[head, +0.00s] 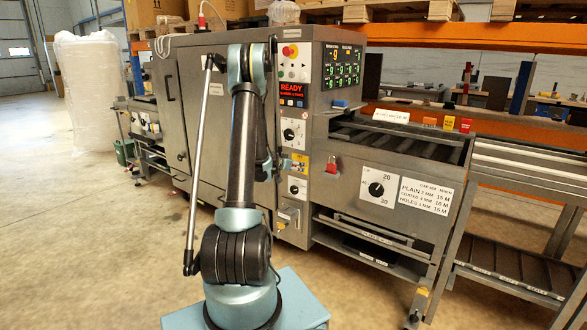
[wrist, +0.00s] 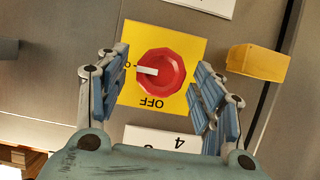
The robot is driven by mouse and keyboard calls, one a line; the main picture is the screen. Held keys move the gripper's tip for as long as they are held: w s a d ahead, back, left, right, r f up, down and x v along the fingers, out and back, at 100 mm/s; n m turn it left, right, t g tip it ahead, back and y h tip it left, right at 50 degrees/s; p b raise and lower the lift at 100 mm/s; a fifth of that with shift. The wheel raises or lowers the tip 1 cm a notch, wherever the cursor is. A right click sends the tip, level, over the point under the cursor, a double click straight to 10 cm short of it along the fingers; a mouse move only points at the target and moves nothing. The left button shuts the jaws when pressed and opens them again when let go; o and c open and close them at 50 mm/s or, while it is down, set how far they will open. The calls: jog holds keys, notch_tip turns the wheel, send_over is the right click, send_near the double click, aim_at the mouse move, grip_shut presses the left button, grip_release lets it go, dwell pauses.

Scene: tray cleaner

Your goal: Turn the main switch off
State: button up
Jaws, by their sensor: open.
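The main switch (wrist: 168,76) is a red rotary knob on a yellow plate (wrist: 190,30), seen upside down in the wrist view. Its white pointer points left in the picture, toward a partly hidden marking at the plate's left edge. The word OFF is printed below the knob in the picture. My gripper (wrist: 162,66) is open, with one blue finger on each side of the knob. Gaps show between the fingers and the knob. In the head view my arm reaches to the machine's control panel, and the gripper is largely hidden there.
A yellow block (wrist: 258,62) sticks out to the right of the switch in the wrist view. The panel carries a READY display (head: 293,88), a red button (head: 290,50) and a dial (head: 291,134). A conveyor (head: 390,140) extends right. Open floor lies left.

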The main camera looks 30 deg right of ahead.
jog(key=c, duration=1)
